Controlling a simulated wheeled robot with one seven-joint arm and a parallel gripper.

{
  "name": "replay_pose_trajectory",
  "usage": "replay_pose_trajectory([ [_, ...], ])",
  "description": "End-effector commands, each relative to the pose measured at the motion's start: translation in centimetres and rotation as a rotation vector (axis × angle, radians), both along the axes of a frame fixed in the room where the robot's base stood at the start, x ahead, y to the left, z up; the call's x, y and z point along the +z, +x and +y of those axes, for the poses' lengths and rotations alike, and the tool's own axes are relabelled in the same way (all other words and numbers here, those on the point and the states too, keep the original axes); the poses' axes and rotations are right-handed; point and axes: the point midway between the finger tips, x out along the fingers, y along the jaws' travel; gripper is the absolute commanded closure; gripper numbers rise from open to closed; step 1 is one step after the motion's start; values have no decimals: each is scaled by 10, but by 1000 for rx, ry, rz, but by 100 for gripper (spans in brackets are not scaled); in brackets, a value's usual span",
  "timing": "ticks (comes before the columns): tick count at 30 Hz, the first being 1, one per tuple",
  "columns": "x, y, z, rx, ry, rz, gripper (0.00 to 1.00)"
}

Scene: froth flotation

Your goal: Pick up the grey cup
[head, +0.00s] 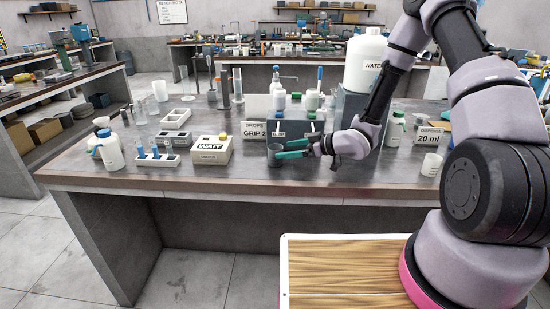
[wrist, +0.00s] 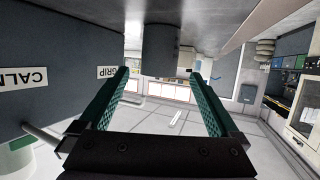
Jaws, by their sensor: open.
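The grey cup (head: 274,160) is a small dark grey cylinder near the front edge of the bench. In the wrist view, which looks upside down, the cup (wrist: 161,48) hangs from the top between the fingertips. My gripper (head: 282,150) has green fingers and reaches in from the right, low over the bench. In the wrist view my gripper (wrist: 158,72) is open, with one finger on each side of the cup's line and a gap on both sides. The fingers partly cover the cup in the head view.
A "WAIT" box (head: 211,150) and a rack (head: 157,160) stand to the left. A big white water bottle (head: 364,65) is behind my arm. Bare bench (head: 330,185) lies in front.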

Motion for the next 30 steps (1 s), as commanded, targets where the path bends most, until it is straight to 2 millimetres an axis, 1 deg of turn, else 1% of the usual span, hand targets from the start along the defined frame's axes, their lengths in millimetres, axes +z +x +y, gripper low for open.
replay_pose_trajectory([
  [5,-6,5,12,2,0,0,3],
  [12,-20,20,41,1,0,0,3],
  [16,-22,23,47,1,0,0,3],
  [22,-22,23,47,0,0,0,3],
  [23,-22,23,47,0,0,0,14],
  [24,-22,23,47,0,0,0,29],
  [26,-22,23,47,0,0,0,52],
  [27,-22,23,47,0,0,0,68],
  [29,-22,23,47,0,0,0,90],
  [30,-22,23,47,0,0,0,100],
])
